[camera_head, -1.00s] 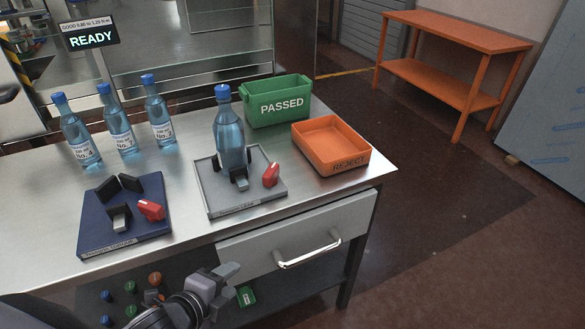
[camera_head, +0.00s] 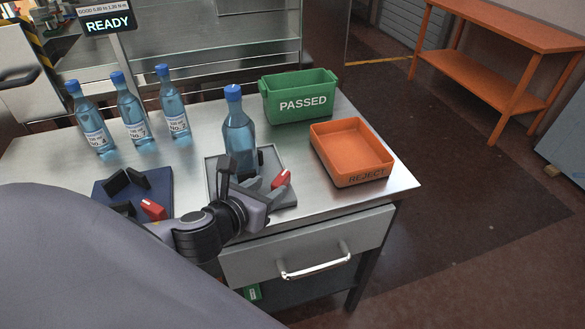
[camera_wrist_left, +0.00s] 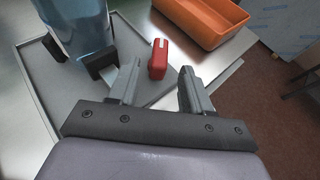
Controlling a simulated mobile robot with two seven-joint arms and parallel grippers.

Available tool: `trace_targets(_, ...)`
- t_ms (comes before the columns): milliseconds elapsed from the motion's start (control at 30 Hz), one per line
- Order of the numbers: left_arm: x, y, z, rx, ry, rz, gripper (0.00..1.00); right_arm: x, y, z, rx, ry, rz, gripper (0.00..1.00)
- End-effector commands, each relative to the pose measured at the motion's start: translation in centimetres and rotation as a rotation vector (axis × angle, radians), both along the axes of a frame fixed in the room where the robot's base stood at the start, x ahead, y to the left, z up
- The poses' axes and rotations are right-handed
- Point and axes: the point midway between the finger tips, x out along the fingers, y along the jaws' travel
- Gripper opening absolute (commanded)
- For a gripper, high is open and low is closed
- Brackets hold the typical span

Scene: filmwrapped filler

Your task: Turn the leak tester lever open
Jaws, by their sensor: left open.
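The leak tester is the grey plate (camera_head: 213,172) on the steel table, with a blue-capped bottle (camera_head: 238,132) standing upright in its clamp. Its red lever (camera_head: 281,179) is at the plate's right side, tilted up to the right in the head view. My left gripper (camera_head: 267,188) is open over the front right of the plate. In the left wrist view the red lever (camera_wrist_left: 158,59) shows between and just beyond the two fingertips (camera_wrist_left: 161,72), with gaps on both sides. I cannot tell whether the fingers touch it. My arm hides the front of the plate. My right gripper is not in view.
A dark blue tester (camera_head: 165,183) with its own red lever is at left, partly behind my arm. Several bottles (camera_head: 133,118) stand behind it. A green PASSED bin (camera_head: 299,104) and orange REJECT tray (camera_head: 350,177) stand right. A display (camera_head: 107,23) reads READY.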

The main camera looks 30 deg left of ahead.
Motion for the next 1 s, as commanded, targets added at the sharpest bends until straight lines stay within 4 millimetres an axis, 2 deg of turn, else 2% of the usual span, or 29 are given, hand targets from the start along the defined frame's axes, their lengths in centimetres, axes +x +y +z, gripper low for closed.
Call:
trace_targets(267, 2.6, 0.2, -1.0, 0.000, -0.001, 0.003, 0.49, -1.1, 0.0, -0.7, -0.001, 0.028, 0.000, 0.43)
trace_targets(600, 6.0, 0.5, -2.4, -0.001, -0.001, 0.000, 0.49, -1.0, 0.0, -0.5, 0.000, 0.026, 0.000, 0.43)
trace_targets(1000, 6.5, 0.5, -2.7, -0.001, 0.001, 0.000, 0.49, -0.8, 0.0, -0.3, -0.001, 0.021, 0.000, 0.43)
